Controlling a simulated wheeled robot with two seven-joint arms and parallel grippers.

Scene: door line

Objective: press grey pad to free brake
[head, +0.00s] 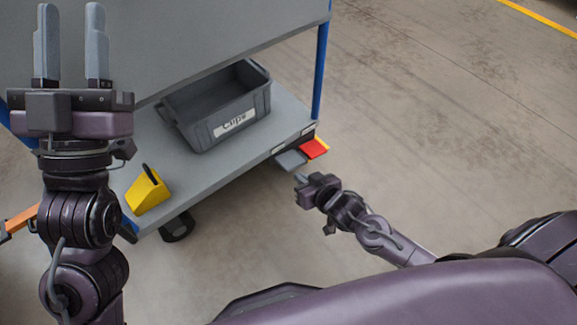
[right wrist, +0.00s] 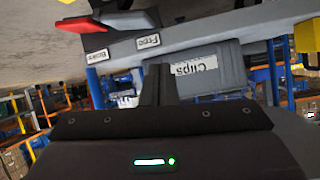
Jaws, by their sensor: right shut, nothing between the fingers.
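The grey pad (head: 291,160) sticks out low at the cart's corner, beside the red pad (head: 314,148). In the right wrist view the grey pad (right wrist: 126,20) is nearest a label reading "Free", and the red pad (right wrist: 96,38) is by a second label, apparently "Brake". My right gripper (head: 300,178) is shut and empty, just in front of the grey pad in the head view; I cannot tell whether it touches. Its closed fingers (right wrist: 157,72) show in the wrist view, apart from the pads in the picture. My left gripper (head: 70,15) is open and empty, raised over the cart.
The cart's lower shelf (head: 185,160) carries a grey bin (head: 230,120) labelled "Clips" and a yellow wedge-shaped block (head: 148,192). A blue post (head: 320,70) rises near the pads. A caster (head: 177,227) is below the shelf. Open concrete floor (head: 430,130) lies right.

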